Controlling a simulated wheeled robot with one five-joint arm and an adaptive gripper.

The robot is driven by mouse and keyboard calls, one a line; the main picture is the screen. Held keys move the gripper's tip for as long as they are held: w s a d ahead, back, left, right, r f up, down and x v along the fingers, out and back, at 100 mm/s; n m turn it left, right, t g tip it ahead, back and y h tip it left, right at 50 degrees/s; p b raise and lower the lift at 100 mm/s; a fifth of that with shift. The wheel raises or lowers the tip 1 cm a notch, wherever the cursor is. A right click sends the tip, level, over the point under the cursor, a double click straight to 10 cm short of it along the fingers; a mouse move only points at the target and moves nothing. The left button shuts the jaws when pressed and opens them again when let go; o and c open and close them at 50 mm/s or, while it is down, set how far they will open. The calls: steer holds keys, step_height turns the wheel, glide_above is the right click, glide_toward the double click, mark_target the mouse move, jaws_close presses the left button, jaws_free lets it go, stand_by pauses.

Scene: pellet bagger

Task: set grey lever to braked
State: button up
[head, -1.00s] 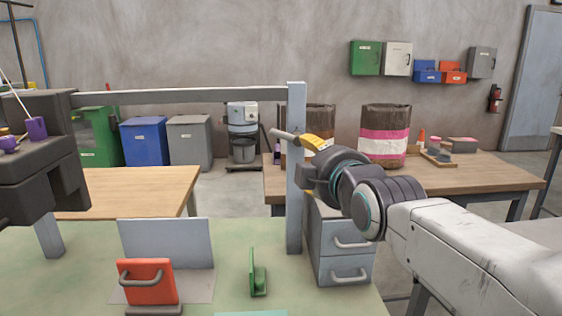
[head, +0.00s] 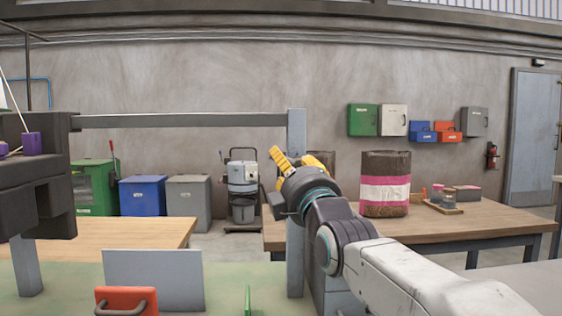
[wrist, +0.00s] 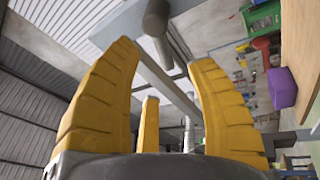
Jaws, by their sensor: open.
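My gripper (head: 296,160) is open and empty, with its yellow fingers raised in front of the pale upright post (head: 297,245) of the bench frame. In the wrist view the fingers of my gripper (wrist: 163,55) are spread and point upward. A dark grey rounded knob on a short stem (wrist: 157,18), which looks like the end of the grey lever, shows beyond the fingertips, near a pale beam. The gap between knob and fingers is hard to judge. In the head view I cannot make out the lever; my gripper may hide it.
A red block with a grey handle (head: 126,300) and a pale upright panel (head: 153,280) stand on the green bench. A dark machine body (head: 35,190) is at left. A bag with a pink and white band (head: 385,184) stands on the wooden table (head: 470,225) behind.

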steer(key=shift+x, duration=3)
steer(key=shift+o, duration=0.2)
steer(key=shift+f, duration=0.1)
jaws_close()
steer(key=shift+w, duration=0.1)
